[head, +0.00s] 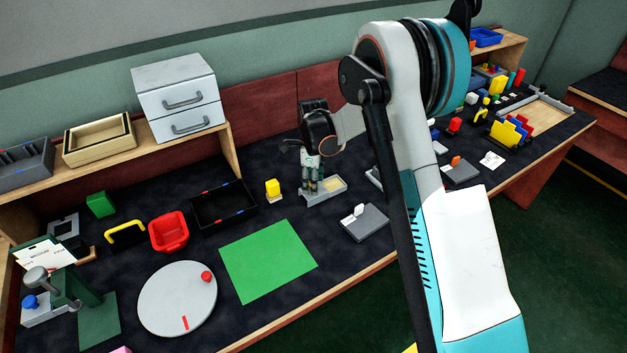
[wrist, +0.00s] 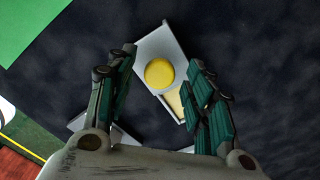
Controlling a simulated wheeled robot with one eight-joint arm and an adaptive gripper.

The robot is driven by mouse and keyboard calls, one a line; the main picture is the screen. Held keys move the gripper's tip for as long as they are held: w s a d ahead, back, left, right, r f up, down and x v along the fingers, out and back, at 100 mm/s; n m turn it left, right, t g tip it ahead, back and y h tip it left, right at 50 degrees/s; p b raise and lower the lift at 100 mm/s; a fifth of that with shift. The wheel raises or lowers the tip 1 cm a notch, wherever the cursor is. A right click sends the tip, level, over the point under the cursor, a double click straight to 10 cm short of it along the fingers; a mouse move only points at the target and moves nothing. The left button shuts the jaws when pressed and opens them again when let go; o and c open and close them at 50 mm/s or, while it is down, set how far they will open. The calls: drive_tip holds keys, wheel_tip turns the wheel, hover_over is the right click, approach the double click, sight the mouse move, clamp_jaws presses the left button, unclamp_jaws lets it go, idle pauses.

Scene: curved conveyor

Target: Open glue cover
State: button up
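A small grey tray (head: 332,189) with a tan floor stands on the dark table. In the wrist view the same tray (wrist: 163,41) holds a round yellow piece, which looks like the glue cover (wrist: 159,73); a tan patch shows beside it. My gripper (head: 311,187) points down over the left part of the tray and hides the yellow piece in the head view. In the wrist view my gripper (wrist: 161,68) is open, with one finger on each side of the yellow piece and a gap to both. I cannot tell how high the fingertips are above it.
A grey plate with a white tab (head: 364,222) lies to the front right. A green mat (head: 268,260) lies in front. Many small objects crowd the far right.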

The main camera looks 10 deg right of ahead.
wheel_tip(320, 180, up, 12)
idle(0.6)
idle(0.4)
drive_tip(key=s+d+r+n+t, duration=0.35)
drive_tip(key=s+r+n, duration=0.65)
drive_tip(key=s+r, duration=0.5)
drive_tip(key=s+d+n+t, duration=0.1)
drive_tip(key=s+n+t, duration=0.1)
drive_tip(key=s+n, duration=0.4)
drive_tip(key=s+d+f+n+t, duration=0.1)
drive_tip(key=s+n, duration=0.5)
drive_tip(key=s, duration=0.8)
drive_tip(key=shift+d+f+n+t, duration=0.15)
drive_tip(key=shift+d+n+t, duration=0.25)
drive_tip(key=shift+d, duration=0.35)
